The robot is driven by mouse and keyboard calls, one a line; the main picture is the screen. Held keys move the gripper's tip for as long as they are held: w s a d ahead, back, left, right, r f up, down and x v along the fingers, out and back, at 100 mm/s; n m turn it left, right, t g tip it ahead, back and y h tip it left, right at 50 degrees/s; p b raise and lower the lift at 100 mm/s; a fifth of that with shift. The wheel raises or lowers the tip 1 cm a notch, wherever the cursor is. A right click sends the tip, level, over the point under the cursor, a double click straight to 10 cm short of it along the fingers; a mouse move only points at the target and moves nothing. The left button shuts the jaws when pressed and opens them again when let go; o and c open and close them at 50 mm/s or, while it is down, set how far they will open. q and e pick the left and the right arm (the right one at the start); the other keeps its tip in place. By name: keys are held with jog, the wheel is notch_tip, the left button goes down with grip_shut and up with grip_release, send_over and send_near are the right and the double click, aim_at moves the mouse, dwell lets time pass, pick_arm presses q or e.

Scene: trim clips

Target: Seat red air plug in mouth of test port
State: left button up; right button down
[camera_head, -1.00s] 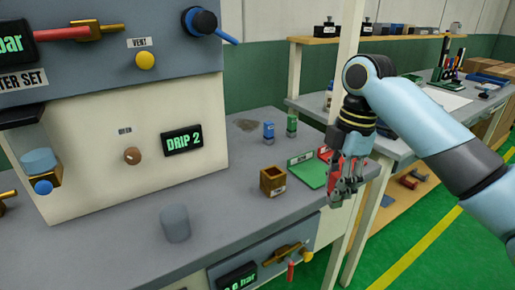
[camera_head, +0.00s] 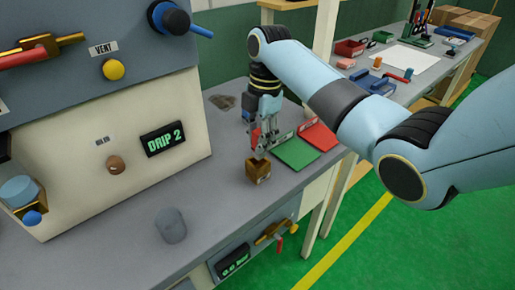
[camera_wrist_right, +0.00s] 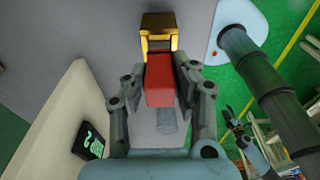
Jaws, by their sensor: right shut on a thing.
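My right gripper (camera_head: 262,146) is shut on the red air plug (camera_wrist_right: 159,80), a red block between its fingers in the right wrist view. In the head view the fingers mostly hide the plug. They are just above or beside a small brass-brown open box (camera_head: 258,171) on the bench. The box also shows just beyond the plug in the right wrist view (camera_wrist_right: 158,22); I cannot tell if they touch. I cannot tell which part is the test port. My left gripper (camera_wrist_right: 236,139) seems to show small at lower right there, its jaws unclear.
Green (camera_head: 294,153) and red (camera_head: 318,136) trays lie right of the box. A grey cylinder (camera_head: 171,226) stands at the bench front. The panel with the DRIP 2 display (camera_head: 163,139) rises at left. A brass valve (camera_head: 272,232) sits on the bench's front face.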

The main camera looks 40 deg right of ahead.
aim_at(257, 157)
notch_tip(257, 157, down, 3)
jog(key=shift+a+f, duration=0.1)
jog(key=shift+a, duration=0.05)
jog(key=shift+f+p, duration=0.3)
jog(key=shift+f, duration=0.05)
pick_arm(q)
jog(key=shift+r, duration=0.3)
pick_arm(e)
jog(key=shift+f, duration=0.2)
jog(key=c, duration=1.1)
grip_release()
jog(key=shift+r, duration=0.25)
jog(key=r, duration=0.4)
jog(key=d+r+b, duration=0.1)
jog(key=r, duration=0.6)
jog(key=shift+d+r+b, duration=0.25)
jog(key=shift+r+b, duration=0.05)
pick_arm(q)
jog(key=shift+w+f, duration=0.15)
jog(key=shift+f, duration=0.55)
